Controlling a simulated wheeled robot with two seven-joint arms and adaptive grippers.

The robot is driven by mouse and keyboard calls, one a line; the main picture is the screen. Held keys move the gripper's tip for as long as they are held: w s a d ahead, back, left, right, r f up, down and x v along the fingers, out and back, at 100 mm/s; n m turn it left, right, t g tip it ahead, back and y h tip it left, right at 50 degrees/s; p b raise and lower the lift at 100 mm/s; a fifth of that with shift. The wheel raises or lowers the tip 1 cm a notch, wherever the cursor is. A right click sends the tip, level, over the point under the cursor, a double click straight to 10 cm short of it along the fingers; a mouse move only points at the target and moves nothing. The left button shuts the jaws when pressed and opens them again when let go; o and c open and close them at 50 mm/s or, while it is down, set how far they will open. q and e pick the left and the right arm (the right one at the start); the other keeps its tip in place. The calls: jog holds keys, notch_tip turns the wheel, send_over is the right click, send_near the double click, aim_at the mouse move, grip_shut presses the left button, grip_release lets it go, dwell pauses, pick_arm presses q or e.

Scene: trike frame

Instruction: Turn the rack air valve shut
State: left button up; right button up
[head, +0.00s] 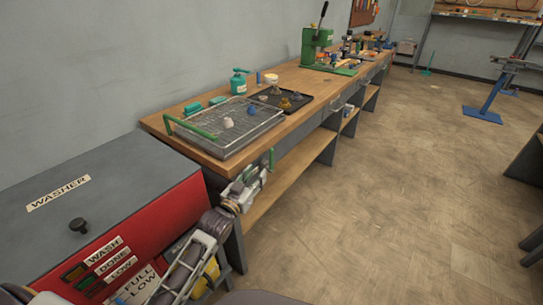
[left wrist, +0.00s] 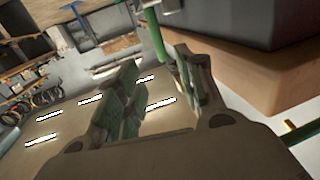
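A wire rack (head: 228,125) stands in a shallow metal tray on the near end of the wooden bench. A long green lever (head: 190,128) lies along its left front side. A short green upright handle (head: 271,159) shows at the bench's front edge. I cannot tell for sure which green part is the air valve. My left gripper (head: 256,178) is low in front of the bench edge, just below the green handle. In the left wrist view its two fingers (left wrist: 157,100) stand apart, and a green bar (left wrist: 154,35) shows beyond them. Contact is unclear. My right gripper is not in view.
A red and grey washer (head: 110,200) stands at the near left, close to my left arm. A black tray (head: 281,99), a teal can (head: 238,82) and a green press (head: 316,46) are on the bench. The floor (head: 400,170) to the right is clear.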

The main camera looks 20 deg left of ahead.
pick_arm(q)
jog(key=shift+w, duration=1.55)
jog(key=b, duration=0.2)
send_over(271, 168)
jog(key=shift+w, duration=0.5)
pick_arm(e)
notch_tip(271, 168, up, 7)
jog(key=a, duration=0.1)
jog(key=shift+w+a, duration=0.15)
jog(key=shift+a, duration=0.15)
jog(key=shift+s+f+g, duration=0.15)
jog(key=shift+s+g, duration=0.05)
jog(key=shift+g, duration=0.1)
pick_arm(q)
jog(key=shift+c, duration=0.4)
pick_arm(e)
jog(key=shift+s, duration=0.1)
pick_arm(q)
jog(key=c, duration=0.7)
grip_shut()
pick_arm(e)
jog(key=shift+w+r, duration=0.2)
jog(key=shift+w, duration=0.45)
